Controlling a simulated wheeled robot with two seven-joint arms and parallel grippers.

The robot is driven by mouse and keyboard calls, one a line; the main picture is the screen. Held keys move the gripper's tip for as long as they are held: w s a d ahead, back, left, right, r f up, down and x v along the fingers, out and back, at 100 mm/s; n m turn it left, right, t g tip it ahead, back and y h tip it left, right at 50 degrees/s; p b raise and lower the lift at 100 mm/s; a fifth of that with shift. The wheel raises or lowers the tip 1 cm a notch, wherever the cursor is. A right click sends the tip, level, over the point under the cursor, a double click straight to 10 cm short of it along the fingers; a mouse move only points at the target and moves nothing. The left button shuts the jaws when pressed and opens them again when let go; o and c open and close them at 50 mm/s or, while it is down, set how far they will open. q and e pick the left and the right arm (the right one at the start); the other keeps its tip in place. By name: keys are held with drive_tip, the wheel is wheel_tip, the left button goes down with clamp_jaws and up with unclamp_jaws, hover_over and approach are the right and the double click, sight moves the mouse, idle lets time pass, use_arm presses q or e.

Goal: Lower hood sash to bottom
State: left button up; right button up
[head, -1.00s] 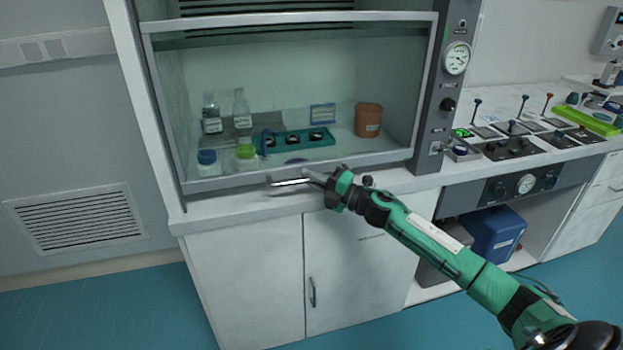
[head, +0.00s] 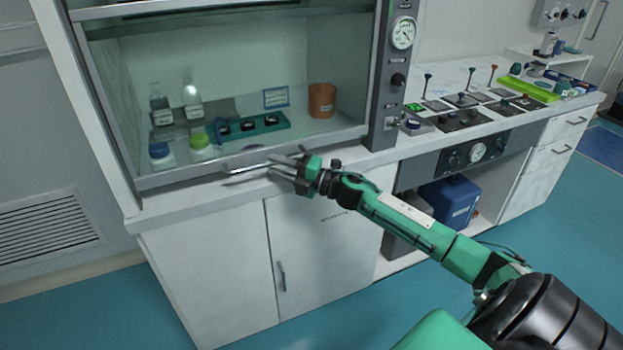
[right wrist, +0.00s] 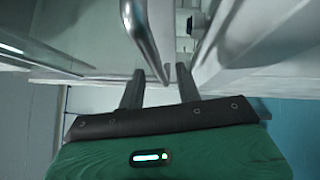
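In the right wrist view the bar reaches between the two open fingers (right wrist: 160,88); contact cannot be told. My left gripper is not in view.
Behind the glass stand bottles (head: 193,98), a teal rack (head: 255,125) and an orange-brown container (head: 322,100). The white counter edge (head: 200,208) runs below the sash. A control panel (head: 460,118) and a blue canister (head: 450,200) are to the right.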

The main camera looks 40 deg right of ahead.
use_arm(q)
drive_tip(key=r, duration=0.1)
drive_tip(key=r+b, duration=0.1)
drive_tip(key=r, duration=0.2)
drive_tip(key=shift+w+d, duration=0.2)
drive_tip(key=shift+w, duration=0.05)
use_arm(e)
drive_tip(key=v, duration=1)
drive_tip(key=shift+s+d, duration=0.2)
drive_tip(key=shift+s, duration=0.1)
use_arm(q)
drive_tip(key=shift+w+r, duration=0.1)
